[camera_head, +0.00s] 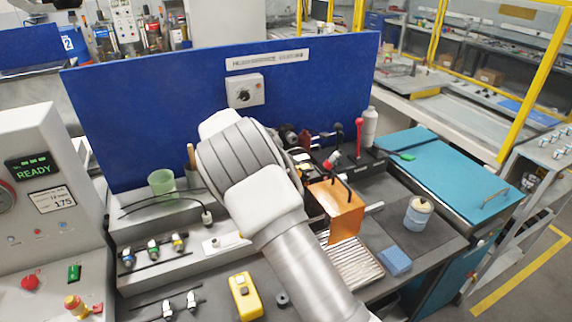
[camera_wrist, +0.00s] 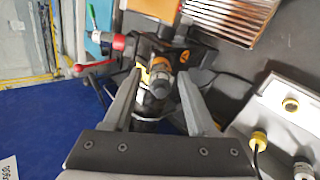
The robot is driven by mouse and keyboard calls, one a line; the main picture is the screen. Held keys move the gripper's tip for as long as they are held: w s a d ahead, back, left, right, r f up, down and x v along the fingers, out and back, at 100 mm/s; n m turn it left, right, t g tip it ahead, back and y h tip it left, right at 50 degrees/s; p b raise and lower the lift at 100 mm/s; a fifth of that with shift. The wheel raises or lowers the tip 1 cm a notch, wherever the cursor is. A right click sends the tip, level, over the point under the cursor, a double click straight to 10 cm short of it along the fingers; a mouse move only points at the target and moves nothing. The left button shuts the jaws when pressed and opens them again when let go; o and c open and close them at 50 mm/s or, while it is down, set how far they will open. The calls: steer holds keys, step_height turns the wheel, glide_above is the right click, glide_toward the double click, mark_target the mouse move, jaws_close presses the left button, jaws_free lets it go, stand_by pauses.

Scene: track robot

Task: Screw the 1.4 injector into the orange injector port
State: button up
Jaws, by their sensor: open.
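In the wrist view my gripper (camera_wrist: 160,78) is open, its two grey fingers apart. In the head view my arm hides the gripper and most of this assembly. No 1.4 label is readable.
Several injectors (camera_head: 153,247) stand on a grey ledge at left. A yellow meter (camera_head: 245,296), an orange plate (camera_head: 345,213), a blue sponge (camera_head: 395,261) and a tin (camera_head: 417,213) are on the bench. A blue panel (camera_head: 130,110) stands behind. A red-handled lever (camera_wrist: 92,66) is beside the assembly.

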steer(key=shift+r+n+p, duration=0.1)
steer(key=shift+n+p, duration=1.9)
steer(key=shift+n, duration=0.9)
steer(key=n, duration=0.4)
steer(key=shift+n, duration=0.4)
steer(key=n, duration=0.5)
steer(key=shift+n, duration=0.4)
steer(key=n, duration=0.4)
steer(key=shift+n, duration=0.8)
